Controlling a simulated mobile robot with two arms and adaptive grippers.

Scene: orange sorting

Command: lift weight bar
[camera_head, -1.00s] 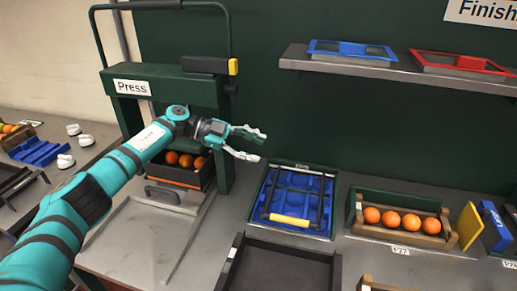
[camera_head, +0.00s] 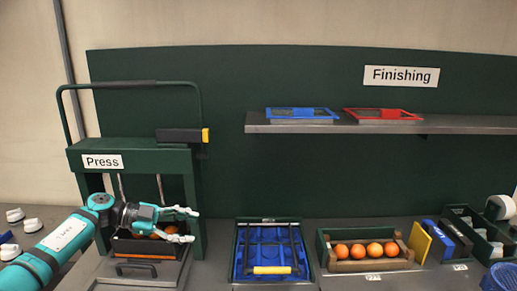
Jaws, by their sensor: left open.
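The green press (camera_head: 130,153) stands at the left, marked with a "Press" label. A black bar with a yellow end (camera_head: 180,135) lies across the top right of the press. A dark tubular frame with a thick top grip (camera_head: 130,85) arches above the press. I cannot tell which of these is the weight bar. My left gripper (camera_head: 192,226) is open and empty, its fingers pointing right in front of the press's lower opening. It is well below the bar and apart from it. It partly hides a crate of oranges (camera_head: 140,247) inside the press. My right gripper is not in view.
A blue tray with a yellow-handled frame (camera_head: 271,270) sits right of the press. Beyond it are a wooden crate of oranges (camera_head: 345,266) and dark bins (camera_head: 490,235). A shelf (camera_head: 460,125) holds a blue frame (camera_head: 300,113) and a red frame (camera_head: 383,114).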

